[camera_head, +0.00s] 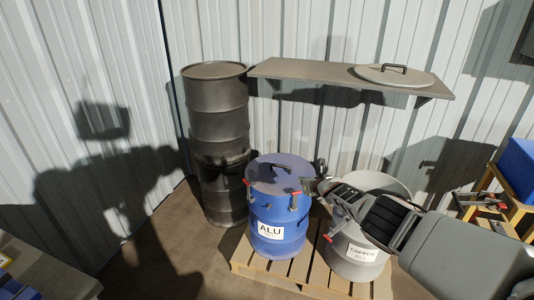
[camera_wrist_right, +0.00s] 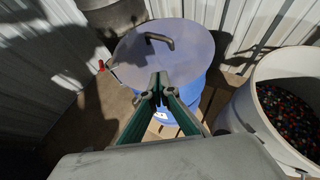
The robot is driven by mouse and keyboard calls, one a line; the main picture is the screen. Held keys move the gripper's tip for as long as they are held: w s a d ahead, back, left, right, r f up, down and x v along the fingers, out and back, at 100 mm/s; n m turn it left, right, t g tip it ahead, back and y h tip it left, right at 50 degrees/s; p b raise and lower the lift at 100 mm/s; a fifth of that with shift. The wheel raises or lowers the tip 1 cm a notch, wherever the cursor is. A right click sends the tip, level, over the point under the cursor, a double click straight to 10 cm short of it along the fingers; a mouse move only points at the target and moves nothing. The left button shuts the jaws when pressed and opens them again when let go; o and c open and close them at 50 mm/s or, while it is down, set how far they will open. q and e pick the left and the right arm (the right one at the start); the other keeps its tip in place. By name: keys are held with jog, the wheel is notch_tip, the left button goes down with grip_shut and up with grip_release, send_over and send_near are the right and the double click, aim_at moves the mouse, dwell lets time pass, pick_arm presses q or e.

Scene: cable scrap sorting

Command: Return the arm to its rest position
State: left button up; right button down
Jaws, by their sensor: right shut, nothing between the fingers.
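My right arm comes in from the right in the head view, and its gripper (camera_head: 312,186) is beside the blue drum's lid. In the right wrist view the fingers of the gripper (camera_wrist_right: 160,82) are shut with nothing between them. They point toward the blue drum (camera_head: 279,222) labelled ALU. Its round lid (camera_wrist_right: 180,52) with a dark handle lies on the drum. The grey drum (camera_head: 352,262) labelled COPPER stands to the right, open at the top and partly hidden by my arm. In the wrist view this drum (camera_wrist_right: 240,115) holds small coloured bits. My left gripper is not in view.
A wooden pallet (camera_head: 244,261) carries both labelled drums. Stacked dark drums (camera_head: 217,107) stand behind left. A wall shelf (camera_head: 302,73) holds a grey lid (camera_head: 395,77). A yellow frame with a blue bin (camera_head: 519,165) is at the right. Open floor lies left of the pallet.

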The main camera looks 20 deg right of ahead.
jog(key=s+a+f+m+y, duration=0.3)
jog(key=s+a+f+m, duration=1)
jog(key=s+a+f, duration=0.65)
jog(key=s+d+r+m, duration=0.1)
jog(key=s+r+m, duration=0.2)
jog(key=s+m, duration=0.6)
jog(key=s+r+m+g+h, duration=0.1)
jog(key=s+r+m, duration=0.3)
jog(key=s+m, duration=0.6)
jog(key=s, duration=1.3)
jog(key=shift+d+g, duration=0.3)
jog(key=shift+d, duration=0.05)
jog(key=shift+r, duration=0.1)
